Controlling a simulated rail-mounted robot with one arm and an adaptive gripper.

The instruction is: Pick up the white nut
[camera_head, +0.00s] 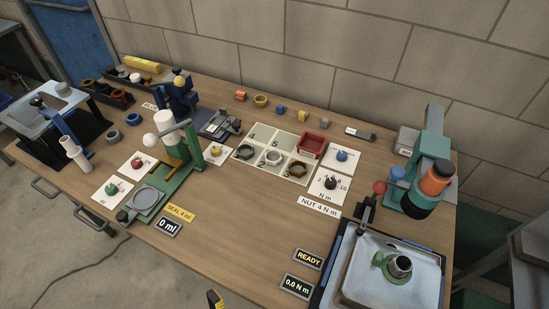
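A pale ring that looks like the white nut (273,157) sits in the front middle compartment of the light sorting tray (262,142), near the middle of the bench. A dark grey ring (245,152) is in the compartment to its left, and a bronze ring (298,169) in the one to its right. Nothing covers the pale ring. I cannot make out my gripper in this view. A small yellow and black piece (215,299) shows at the bottom edge; I cannot tell what it is.
A red bin (312,146) sits in the tray's back right. A green press (172,167) stands left, and a teal machine (432,172) right. A metal tray (372,287) holds a green-based fitting (398,266). The wooden bench (240,225) is clear in front of the sorting tray.

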